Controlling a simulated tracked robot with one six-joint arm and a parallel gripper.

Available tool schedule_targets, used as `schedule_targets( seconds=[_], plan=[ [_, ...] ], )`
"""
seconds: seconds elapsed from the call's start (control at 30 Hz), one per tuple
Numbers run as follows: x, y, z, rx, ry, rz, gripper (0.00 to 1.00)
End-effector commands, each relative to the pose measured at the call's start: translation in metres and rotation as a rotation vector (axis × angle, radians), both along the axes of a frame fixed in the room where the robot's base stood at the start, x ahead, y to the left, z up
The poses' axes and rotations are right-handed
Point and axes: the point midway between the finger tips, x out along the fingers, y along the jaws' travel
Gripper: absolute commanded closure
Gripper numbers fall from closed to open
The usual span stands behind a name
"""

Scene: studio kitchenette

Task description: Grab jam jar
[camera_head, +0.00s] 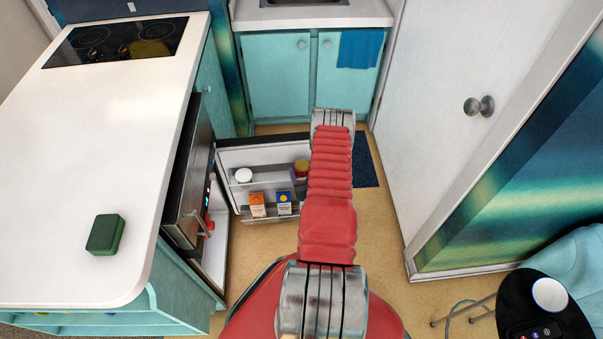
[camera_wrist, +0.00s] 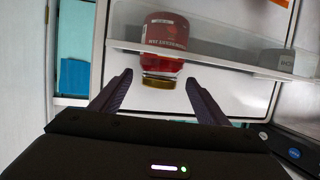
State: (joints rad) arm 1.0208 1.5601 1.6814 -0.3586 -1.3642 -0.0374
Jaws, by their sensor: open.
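The jam jar (camera_wrist: 165,32) has dark red contents, a red label and a gold lid. It appears upside down in the wrist view, behind the clear rail of a fridge-door shelf (camera_wrist: 215,57). In the head view the jar (camera_head: 301,169) shows on the upper door shelf, just left of my arm. My gripper (camera_wrist: 160,76) is open and empty. Its fingertips appear on either side of the jar's lid in the wrist view; I cannot tell how much depth separates them. My arm hides the gripper in the head view.
The open fridge door (camera_head: 230,160) also holds a white-lidded jar (camera_head: 243,175), an orange carton (camera_head: 257,205) and a blue carton (camera_head: 284,203). The counter (camera_head: 110,160), with a green box (camera_head: 106,235), stands at left. A white door (camera_head: 450,150) stands at right.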

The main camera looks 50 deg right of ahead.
Motion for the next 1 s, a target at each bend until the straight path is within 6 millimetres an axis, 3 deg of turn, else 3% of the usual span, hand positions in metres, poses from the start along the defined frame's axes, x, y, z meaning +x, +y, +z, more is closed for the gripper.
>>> schedule_targets(
  seconds=[0.3,0.83,1.0],
  plan=[
    [0.024,-0.019,-0.009,0.0,-0.001,0.001,0.31],
    [0.024,-0.02,-0.01,0.001,-0.001,0.0,0.31],
    [0.024,-0.02,-0.01,0.001,-0.001,0.0,0.42]
  ],
)
